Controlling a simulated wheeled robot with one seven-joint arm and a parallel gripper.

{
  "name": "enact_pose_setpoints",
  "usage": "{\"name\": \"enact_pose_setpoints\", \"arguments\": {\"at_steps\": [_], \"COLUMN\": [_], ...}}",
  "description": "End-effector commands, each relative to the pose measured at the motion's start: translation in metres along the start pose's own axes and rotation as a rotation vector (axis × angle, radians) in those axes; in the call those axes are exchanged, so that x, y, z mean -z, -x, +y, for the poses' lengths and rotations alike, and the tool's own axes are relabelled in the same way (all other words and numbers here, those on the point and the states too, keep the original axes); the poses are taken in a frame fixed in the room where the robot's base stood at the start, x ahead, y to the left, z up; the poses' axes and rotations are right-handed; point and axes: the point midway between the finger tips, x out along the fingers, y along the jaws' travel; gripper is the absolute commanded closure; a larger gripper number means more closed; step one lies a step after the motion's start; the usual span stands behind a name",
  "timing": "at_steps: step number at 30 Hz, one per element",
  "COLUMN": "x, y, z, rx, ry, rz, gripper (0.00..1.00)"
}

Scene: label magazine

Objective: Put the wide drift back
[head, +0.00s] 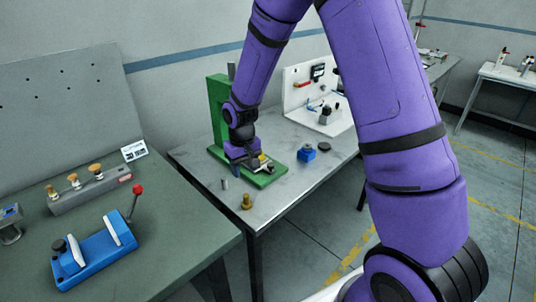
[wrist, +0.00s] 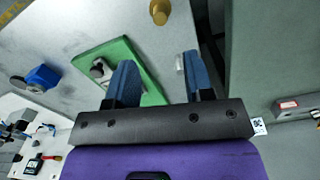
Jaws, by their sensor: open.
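A brass stepped piece (head: 246,202) stands on the grey metal table near its front edge; it also shows at the top of the wrist view (wrist: 160,12). I cannot tell for sure that it is the wide drift. A small grey pin (head: 224,184) stands to its left. A grey block (head: 90,196) on the left bench carries several brass-topped pieces (head: 73,181). My gripper (head: 264,166) is low over the base of the green press (head: 217,115). In the wrist view its blue fingers (wrist: 160,62) are apart, with nothing seen held between them.
A blue block (head: 306,153) and a dark disc (head: 324,146) lie right of the press. A blue fixture with a red-knobbed lever (head: 95,256) sits on the left bench. A white panel stand (head: 318,100) is at the back. The table's front right is clear.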

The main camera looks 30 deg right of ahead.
Motion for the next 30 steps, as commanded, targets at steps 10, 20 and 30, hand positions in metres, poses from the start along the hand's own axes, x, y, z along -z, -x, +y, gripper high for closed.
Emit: {"name": "enact_pose_setpoints", "arguments": {"at_steps": [10,20,30], "x": [-0.015,-0.072,-0.152], "y": [0.059,0.166,0.245], "z": [0.009,0.024,0.034], "rx": [-0.013,-0.033,-0.040], "ry": [-0.013,-0.042,-0.076], "rz": [0.057,0.166,0.280], "gripper": [0.52,0.52,0.52]}}
